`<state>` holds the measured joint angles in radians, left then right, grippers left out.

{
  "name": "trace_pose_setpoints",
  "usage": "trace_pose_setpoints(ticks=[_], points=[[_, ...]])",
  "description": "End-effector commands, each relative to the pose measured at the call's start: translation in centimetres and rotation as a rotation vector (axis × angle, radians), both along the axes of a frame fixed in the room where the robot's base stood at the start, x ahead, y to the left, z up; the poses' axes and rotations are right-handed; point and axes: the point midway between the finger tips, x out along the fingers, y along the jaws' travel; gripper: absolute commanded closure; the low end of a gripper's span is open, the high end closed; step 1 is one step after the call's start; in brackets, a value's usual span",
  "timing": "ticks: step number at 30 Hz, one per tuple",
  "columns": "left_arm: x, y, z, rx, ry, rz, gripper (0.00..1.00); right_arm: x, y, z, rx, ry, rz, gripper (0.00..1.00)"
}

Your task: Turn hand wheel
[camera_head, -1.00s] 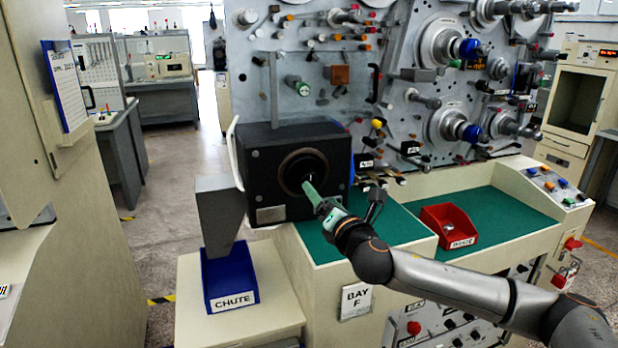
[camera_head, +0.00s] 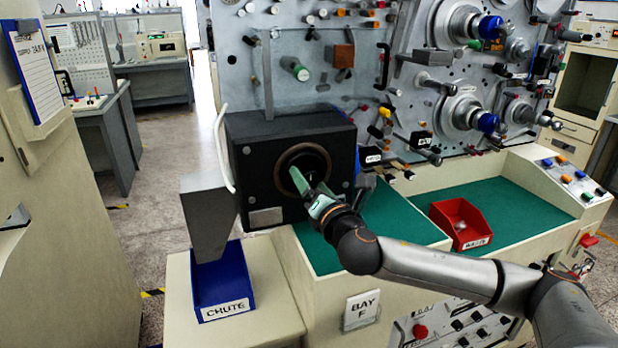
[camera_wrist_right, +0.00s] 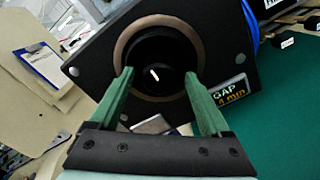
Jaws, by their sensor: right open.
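The black box (camera_head: 265,165) on the bench front has a round recessed opening with a brown ring (camera_head: 315,149). In the right wrist view, a dark round knob (camera_wrist_right: 158,88) with a short white mark sits inside the ring (camera_wrist_right: 124,55). I take this knob for the hand wheel. My right gripper (camera_head: 296,172) points its green fingers at the opening. In the wrist view the open fingertips (camera_wrist_right: 159,76) stand on either side of the knob; I cannot tell whether they touch it. My left gripper is not in view.
A grey chute (camera_head: 208,218) and a blue bin (camera_head: 223,278) stand left of the box. A red tray (camera_head: 460,222) lies on the green bench top (camera_head: 520,215). A panel with spindles and levers rises behind. A label reading "GAP 4 mm" (camera_wrist_right: 229,91) is beside the ring.

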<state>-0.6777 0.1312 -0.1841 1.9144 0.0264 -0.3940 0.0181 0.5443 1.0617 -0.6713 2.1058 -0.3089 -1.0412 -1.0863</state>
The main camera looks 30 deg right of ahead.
Motion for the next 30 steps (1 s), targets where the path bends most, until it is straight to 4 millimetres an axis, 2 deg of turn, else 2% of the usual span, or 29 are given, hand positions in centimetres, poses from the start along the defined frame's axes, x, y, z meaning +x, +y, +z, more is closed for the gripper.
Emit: trace_pose_setpoints(ticks=[11, 12, 30], points=[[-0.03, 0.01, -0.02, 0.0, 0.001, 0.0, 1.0, -0.07, 0.13, 0.01, 0.0, 0.0, 0.0, 0.19], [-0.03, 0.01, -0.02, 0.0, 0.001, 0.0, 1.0, -0.07, 0.13, 0.01, 0.0, 0.0, 0.0, 0.21], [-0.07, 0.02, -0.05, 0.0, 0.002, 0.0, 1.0, -0.07, 0.1, 0.0, 0.0, 0.0, 0.0, 0.89]])
